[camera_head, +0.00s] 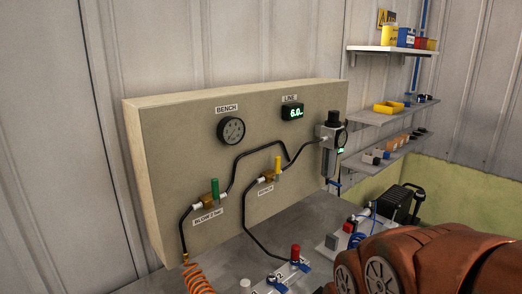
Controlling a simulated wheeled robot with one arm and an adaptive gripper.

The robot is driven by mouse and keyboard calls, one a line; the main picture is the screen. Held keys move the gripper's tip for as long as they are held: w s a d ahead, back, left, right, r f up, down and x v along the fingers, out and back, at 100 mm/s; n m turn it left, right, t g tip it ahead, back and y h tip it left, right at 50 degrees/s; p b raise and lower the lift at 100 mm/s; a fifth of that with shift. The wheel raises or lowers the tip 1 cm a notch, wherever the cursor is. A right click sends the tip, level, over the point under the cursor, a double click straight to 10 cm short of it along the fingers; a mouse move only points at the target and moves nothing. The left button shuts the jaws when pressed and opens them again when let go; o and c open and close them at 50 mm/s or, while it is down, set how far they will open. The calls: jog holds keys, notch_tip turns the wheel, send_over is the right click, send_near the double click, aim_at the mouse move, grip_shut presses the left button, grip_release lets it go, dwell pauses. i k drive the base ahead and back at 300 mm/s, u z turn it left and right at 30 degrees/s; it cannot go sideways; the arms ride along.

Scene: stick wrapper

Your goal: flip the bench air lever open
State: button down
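The bench air lever (278,166) is a yellow handle on a brass valve (267,178) on the beige panel. A label reading BENCH (265,190) is just below it. The lever stands upright, across the short, gently slanting run of pipe at its valve. A similar green lever (215,187) stands upright on another valve to the left, above a label that seems to read BLOW. My gripper is not in view. Only copper-coloured links of my arm show at the lower right, apart from the lever in the picture.
The beige panel (170,140) carries a round gauge (231,131), a green display (292,112) reading about 6.0 and a regulator (331,134). Black hoses run beside the levers. An orange coiled hose (197,279) and a red-topped part (295,253) are below. Shelves (384,50) hang at right.

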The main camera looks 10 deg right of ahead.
aim_at(277, 159)
jog(key=u, duration=2.4)
jog(key=k, duration=1.05)
jog(key=z, duration=1.25)
jog(key=i, duration=0.5)
jog(key=u, duration=0.05)
